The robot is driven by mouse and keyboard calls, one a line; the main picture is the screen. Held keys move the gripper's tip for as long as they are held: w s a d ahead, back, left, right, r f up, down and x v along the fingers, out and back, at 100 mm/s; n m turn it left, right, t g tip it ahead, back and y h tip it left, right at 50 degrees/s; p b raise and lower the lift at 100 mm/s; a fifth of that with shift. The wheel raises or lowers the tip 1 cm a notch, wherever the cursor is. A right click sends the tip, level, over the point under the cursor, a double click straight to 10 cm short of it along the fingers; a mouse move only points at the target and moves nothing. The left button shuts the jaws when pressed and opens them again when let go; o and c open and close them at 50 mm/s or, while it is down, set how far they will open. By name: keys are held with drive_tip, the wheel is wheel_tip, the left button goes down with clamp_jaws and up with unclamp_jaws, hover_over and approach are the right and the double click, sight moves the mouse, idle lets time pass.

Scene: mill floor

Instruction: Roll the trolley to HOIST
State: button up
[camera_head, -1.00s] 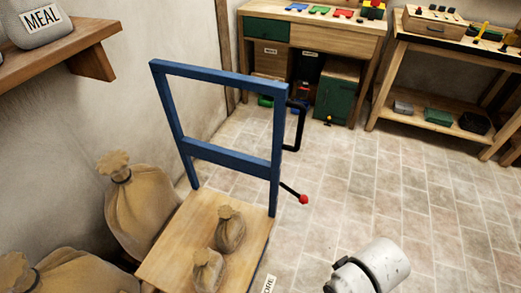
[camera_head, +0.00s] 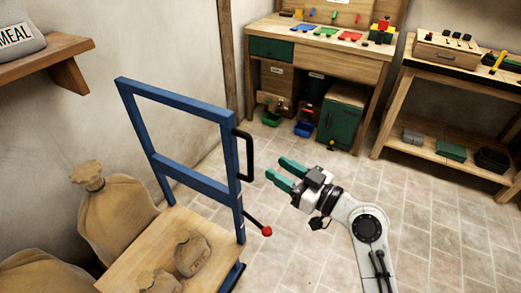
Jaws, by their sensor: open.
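The trolley (camera_head: 190,180) stands at left centre, with a blue upright frame and a wooden deck (camera_head: 200,225). Small tied sacks (camera_head: 192,255) lie on its deck. A black handle (camera_head: 247,158) sticks out from the right post of its frame. A lever with a red knob (camera_head: 266,231) sits lower on the same post. My gripper (camera_head: 281,171) is open and empty, its green fingers pointing left towards the black handle, with a gap between in the picture. No sign reading HOIST is legible here.
Large sacks (camera_head: 115,215) stand between the trolley and the left wall. A wall shelf (camera_head: 60,68) holds a MEAL sack. A workbench (camera_head: 330,65) with coloured parts and a second bench (camera_head: 450,150) line the back. Tiled floor (camera_head: 430,225) is clear at right.

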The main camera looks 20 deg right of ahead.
sight(252, 154)
drive_tip(key=p+x, duration=0.2)
drive_tip(key=x, duration=0.8)
drive_tip(key=shift+a+f, duration=0.1)
clamp_jaws()
idle(0.3)
